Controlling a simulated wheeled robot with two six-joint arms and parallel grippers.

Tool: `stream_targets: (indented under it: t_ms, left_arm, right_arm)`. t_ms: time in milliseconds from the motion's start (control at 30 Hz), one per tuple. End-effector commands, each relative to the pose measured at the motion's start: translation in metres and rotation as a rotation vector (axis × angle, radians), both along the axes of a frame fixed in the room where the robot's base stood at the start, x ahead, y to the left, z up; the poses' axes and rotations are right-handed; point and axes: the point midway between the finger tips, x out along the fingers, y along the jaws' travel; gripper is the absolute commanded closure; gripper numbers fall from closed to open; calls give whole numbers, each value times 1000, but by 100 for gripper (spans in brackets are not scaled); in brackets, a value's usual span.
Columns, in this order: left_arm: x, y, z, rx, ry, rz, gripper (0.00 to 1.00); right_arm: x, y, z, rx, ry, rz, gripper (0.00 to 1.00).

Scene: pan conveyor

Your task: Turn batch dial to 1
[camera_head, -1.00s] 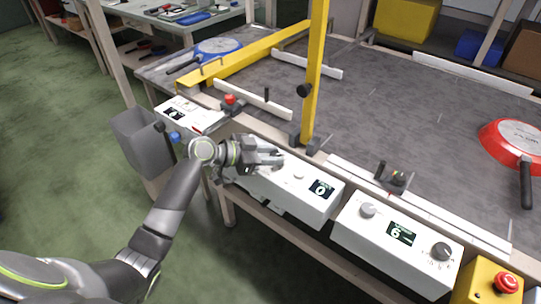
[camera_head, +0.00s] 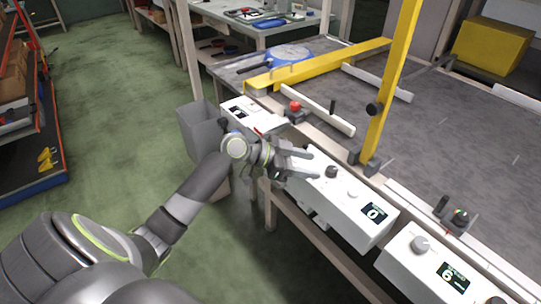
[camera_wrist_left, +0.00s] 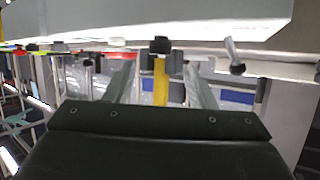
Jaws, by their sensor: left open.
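The white control box (camera_head: 322,190) with a display reading 0 (camera_head: 374,213) stands along the table's front edge in the head view. A black dial (camera_head: 331,171) sits on its top, left of a small pale button (camera_head: 352,193). Its label is too small to read. My left gripper (camera_head: 314,163) is open and empty, its fingertips just left of the dial and apart from it. In the left wrist view the open fingers (camera_wrist_left: 160,85) frame a dark knob-like part (camera_wrist_left: 160,45); I cannot tell whether it is the dial. My right gripper is not in view.
A second white box (camera_head: 430,265) with a display reading 6 stands to the right. A yellow post (camera_head: 393,80) rises behind the dial. A red button (camera_head: 295,106) and a white panel (camera_head: 250,113) lie to the left. A grey bin (camera_head: 203,135) stands beyond my arm.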

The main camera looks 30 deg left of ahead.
Motion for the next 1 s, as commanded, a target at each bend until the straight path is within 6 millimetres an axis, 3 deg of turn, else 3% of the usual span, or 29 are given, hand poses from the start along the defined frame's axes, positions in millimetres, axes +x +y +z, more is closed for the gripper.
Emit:
stream_targets:
  t_ms: [200,600,1000]
  left_arm:
    - [-22,28,13,5,0,2,50]
    - [-55,66,34,3,2,1,50]
    - [-66,79,43,-1,0,0,50]
  right_arm:
    - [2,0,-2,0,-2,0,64]
    - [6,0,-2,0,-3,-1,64]
    - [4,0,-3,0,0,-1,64]
